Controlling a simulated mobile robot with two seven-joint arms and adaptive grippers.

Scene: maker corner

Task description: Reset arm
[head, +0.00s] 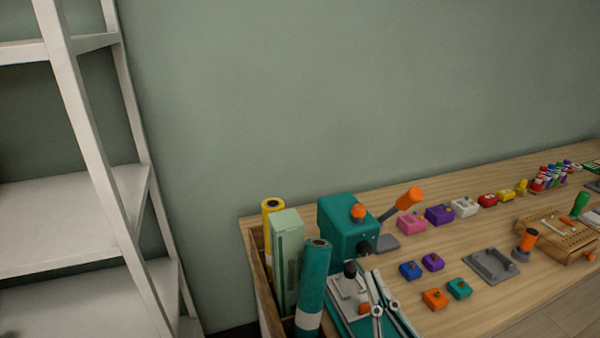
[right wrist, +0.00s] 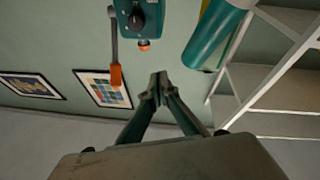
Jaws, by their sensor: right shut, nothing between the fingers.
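My right gripper (head: 371,275) is at the bottom of the head view, in front of the teal machine. In the right wrist view its two fingers (right wrist: 160,80) meet at the tips, shut and empty. The teal machine (head: 340,225) stands at the near left end of the table. Its grey lever arm with an orange handle (head: 409,199) points up and to the right in the head view. The machine (right wrist: 150,14) and the orange handle (right wrist: 116,75) also show in the right wrist view, apart from the fingertips. My left gripper is not in view.
A wooden bin (head: 247,242) with yellow, pale green and teal rolls or boxes stands left of the machine. Several small coloured blocks, a grey tray (head: 490,266) and a wooden tool block (head: 560,240) lie on the table (head: 440,240). White shelves (head: 75,215) stand at left.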

